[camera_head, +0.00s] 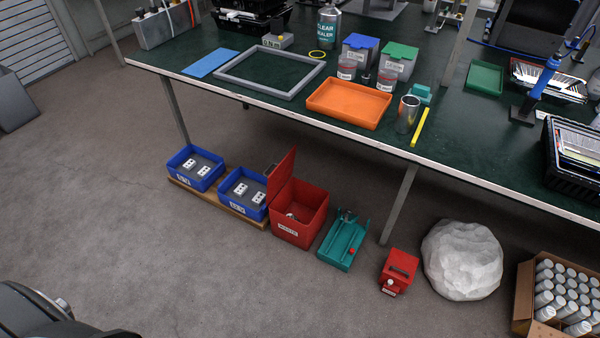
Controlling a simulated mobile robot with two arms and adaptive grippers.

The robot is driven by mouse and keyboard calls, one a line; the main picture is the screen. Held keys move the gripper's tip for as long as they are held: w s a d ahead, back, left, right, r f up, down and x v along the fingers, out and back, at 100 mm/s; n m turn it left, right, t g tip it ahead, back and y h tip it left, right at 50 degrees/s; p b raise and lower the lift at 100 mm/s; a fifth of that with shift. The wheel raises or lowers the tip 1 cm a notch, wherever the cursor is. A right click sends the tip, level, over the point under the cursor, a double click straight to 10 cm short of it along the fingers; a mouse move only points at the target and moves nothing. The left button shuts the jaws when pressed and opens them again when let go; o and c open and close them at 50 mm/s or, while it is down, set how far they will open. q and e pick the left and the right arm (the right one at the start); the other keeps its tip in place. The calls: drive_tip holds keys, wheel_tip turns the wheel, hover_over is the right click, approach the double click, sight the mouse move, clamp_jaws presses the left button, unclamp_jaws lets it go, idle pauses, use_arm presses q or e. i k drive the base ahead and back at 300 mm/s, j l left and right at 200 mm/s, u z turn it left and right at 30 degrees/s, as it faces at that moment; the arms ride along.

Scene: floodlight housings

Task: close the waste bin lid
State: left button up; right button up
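The red waste bin (299,232) stands on the floor in front of the workbench, with a pale label on its front. Its red lid (282,174) stands raised on the left side of the bin, so the bin is open. Some small light items (292,215) show inside; I cannot tell what they are. Neither of my grippers is in view.
Blue boxes (195,168) on a wooden board stand left of the bin. A teal fixture (344,241), a red case (399,272), a white sack-like lump (462,262) and a carton of cans (524,298) stand right. The workbench (440,148) overhangs behind. Floor in front is clear.

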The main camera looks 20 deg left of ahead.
sight(279, 176)
drive_tip(key=i+j+z, duration=0.1)
drive_tip(key=j+z, duration=0.25)
drive_tip(key=j, duration=0.4)
drive_tip(key=j+z, duration=0.4)
drive_tip(key=j, duration=0.3)
